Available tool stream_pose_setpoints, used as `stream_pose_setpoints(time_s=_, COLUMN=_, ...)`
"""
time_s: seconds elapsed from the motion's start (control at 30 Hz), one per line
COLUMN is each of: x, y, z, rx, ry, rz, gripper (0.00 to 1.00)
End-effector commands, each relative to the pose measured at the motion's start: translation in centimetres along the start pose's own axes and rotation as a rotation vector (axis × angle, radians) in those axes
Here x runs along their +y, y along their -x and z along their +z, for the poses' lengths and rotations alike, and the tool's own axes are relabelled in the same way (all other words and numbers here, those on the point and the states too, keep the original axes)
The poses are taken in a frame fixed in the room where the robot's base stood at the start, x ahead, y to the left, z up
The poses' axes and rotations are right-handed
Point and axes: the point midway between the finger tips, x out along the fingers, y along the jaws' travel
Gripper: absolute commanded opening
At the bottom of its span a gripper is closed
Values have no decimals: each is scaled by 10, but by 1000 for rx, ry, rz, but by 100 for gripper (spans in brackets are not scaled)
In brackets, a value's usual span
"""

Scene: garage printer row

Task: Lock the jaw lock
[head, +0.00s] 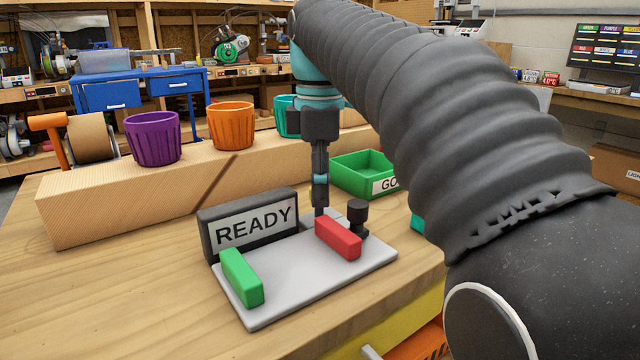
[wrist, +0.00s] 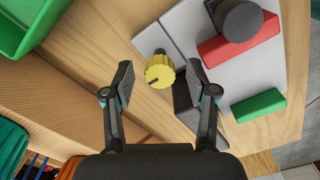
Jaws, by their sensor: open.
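A grey plate (head: 300,275) lies on the wooden bench with a green block (head: 242,277) and a red block (head: 338,237) on it. A READY sign (head: 255,228) stands at its back edge. A black round knob (head: 357,217) stands beside the red block. Which knob is the jaw lock is not labelled. My gripper (head: 320,207) points down behind the red block. It is open and empty, its fingertips (wrist: 160,80) apart on either side of the yellow knob's picture; contact is not visible.
A wooden beam (head: 90,207) with a purple pot (head: 153,138) and an orange pot (head: 231,126) runs behind the sign. A green bin (head: 362,168) stands behind my gripper. The bench's front left (head: 120,300) is clear.

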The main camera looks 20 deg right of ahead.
Motion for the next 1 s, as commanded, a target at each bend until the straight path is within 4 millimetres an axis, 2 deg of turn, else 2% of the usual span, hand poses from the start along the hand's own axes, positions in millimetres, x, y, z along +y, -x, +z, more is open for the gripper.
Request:
stream_pose_setpoints(time_s=0.1, x=0, y=0, z=0, rx=0, ry=0, rz=0, gripper=58)
stream_pose_setpoints(time_s=0.33, x=0, y=0, z=0, rx=0, ry=0, rz=-1, gripper=0)
stream_pose_setpoints(time_s=0.67, x=0, y=1, z=0, rx=0, ry=-29, rz=-2, gripper=0)
stream_pose_setpoints(time_s=1.0, x=-1, y=3, z=0, rx=2, ry=-234, rz=-6, gripper=0)
